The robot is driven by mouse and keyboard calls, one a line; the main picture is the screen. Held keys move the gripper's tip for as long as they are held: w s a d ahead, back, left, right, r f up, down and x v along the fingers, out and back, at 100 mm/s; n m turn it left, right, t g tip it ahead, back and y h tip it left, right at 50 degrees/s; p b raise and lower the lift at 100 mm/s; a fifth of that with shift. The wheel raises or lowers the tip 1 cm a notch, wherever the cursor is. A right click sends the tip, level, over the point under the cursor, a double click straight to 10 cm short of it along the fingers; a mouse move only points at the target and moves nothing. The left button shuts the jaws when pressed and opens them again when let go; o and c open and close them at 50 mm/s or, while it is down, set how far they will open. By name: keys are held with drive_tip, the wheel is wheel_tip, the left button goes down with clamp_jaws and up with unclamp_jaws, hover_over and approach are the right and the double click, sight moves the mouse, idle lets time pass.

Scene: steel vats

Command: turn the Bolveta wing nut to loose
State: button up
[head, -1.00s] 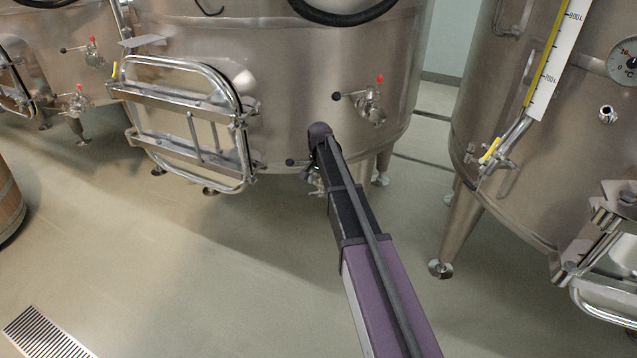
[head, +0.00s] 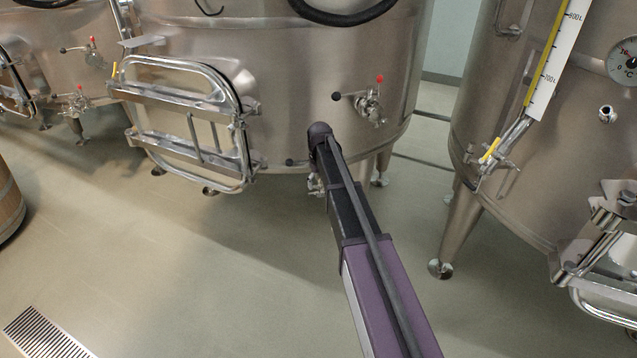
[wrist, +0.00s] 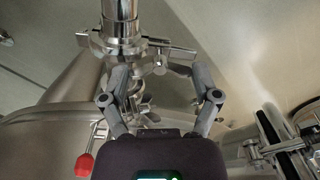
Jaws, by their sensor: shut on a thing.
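In the wrist view a steel pipe clamp (wrist: 112,46) rings a vertical pipe (wrist: 120,12). Its small steel wing nut (wrist: 176,68) sits at the clamp's right side. My gripper (wrist: 160,74) reaches up to it, one grey finger on each side. It is shut on the wing nut, though the exact contact is hard to make out. In the head view my arm hides the gripper and the wing nut. A little of the outlet fitting (head: 316,186) shows beside the arm, low on the middle vat (head: 290,75). No name label is readable.
A red-tipped handle (wrist: 84,164) is at the lower left of the wrist view. In the head view, a valve (head: 371,106) sits above the arm's end and a framed hatch door (head: 185,98) to its left. Another vat (head: 500,150) stands right. The floor in front is open.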

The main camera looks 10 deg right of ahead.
drive_tip(key=n, duration=0.7)
drive_tip(key=shift+w, duration=0.2)
drive_tip(key=n, duration=0.6)
drive_tip(key=shift+n, duration=0.3)
drive_tip(key=o, duration=1)
drive_tip(key=shift+c, duration=0.2)
drive_tip(key=shift+s, duration=0.1)
drive_tip(key=shift+r, duration=0.1)
